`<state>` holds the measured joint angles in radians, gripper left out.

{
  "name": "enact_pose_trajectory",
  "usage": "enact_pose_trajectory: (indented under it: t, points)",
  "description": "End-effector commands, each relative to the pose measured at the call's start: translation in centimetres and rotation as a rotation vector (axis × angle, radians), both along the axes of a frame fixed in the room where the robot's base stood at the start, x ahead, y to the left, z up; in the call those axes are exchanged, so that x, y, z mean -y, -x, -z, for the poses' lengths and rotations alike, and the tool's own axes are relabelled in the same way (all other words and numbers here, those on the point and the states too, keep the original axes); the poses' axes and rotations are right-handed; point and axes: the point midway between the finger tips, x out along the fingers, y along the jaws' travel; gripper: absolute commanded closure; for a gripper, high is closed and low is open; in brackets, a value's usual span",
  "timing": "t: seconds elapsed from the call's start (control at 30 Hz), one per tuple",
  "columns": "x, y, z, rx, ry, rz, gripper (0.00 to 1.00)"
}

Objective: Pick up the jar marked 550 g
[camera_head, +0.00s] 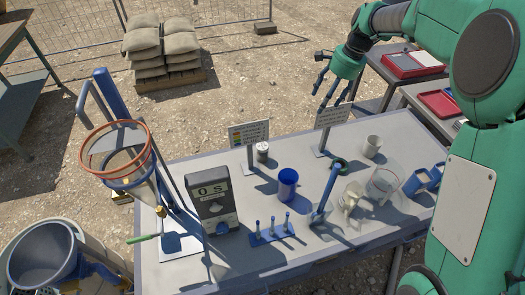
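My gripper (332,92) hangs in the air near the far edge of the grey table (210,165). Its fingers are spread and nothing is between them. I cannot read a 550 g mark on any vessel. A small pale jar with a dark top (262,152) stands near the left sign. A blue cup (287,186) stands in front of it, at the table's middle. A pale cup (372,146) stands at the far right, below and right of my gripper. A clear beaker (384,182) and a cream jug (349,198) stand nearer on the right.
Two signs (249,134) (332,115) stand along the far edge. A blue stand (326,190) rises mid-table. A dark box marked "0 S" (213,203), a blue peg rack (270,235) and a tall funnel stand (118,160) are left. Blue holders (423,180) sit right.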

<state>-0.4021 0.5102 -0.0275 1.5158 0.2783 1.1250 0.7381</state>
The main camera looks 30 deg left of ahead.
Motion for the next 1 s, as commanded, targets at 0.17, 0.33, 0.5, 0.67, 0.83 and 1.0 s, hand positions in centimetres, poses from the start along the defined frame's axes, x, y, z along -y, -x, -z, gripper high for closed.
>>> enact_pose_trajectory:
  t: [0.17,0.33,0.5,0.67,0.83,1.0]
  points:
    - [-4.3,-1.4,3.5,-0.061,0.001,0.027,0.32]
    - [-8.2,-2.2,7.0,-0.115,0.006,0.056,0.32]
    - [-12.0,-2.5,10.8,-0.170,0.014,0.083,0.32]
    - [-15.4,-2.4,14.6,-0.219,0.023,0.109,0.32]
    - [-18.0,-1.9,17.7,-0.258,0.034,0.130,0.32]
    - [-19.5,-1.6,19.6,-0.281,0.039,0.144,0.32]
